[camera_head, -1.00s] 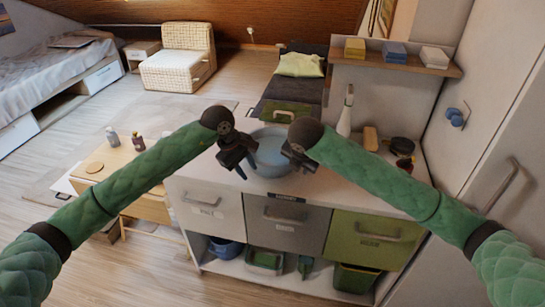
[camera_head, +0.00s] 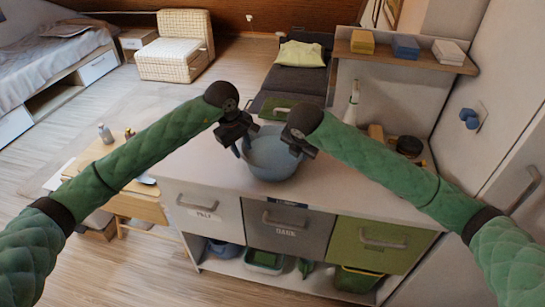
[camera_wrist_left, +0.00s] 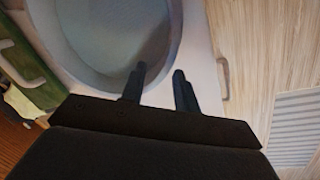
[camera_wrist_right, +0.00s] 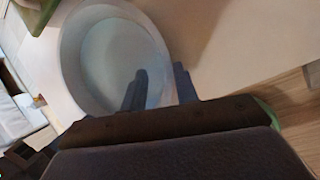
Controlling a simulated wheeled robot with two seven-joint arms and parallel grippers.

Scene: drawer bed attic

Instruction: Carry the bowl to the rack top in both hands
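In the right wrist view, the fingers (camera_wrist_right: 160,80) are also parted, over the bowl's edge (camera_wrist_right: 160,42). The bowl looks empty inside. Whether the fingertips touch the rim is hard to tell.
Below the rack top are labelled bins, including a grey bin (camera_head: 286,243) and a green bin (camera_head: 372,245). A spray bottle (camera_head: 351,105) and a dark round item (camera_head: 409,146) stand at the back right. A wooden table (camera_head: 130,205) is at the left. The rack top's front right is clear.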

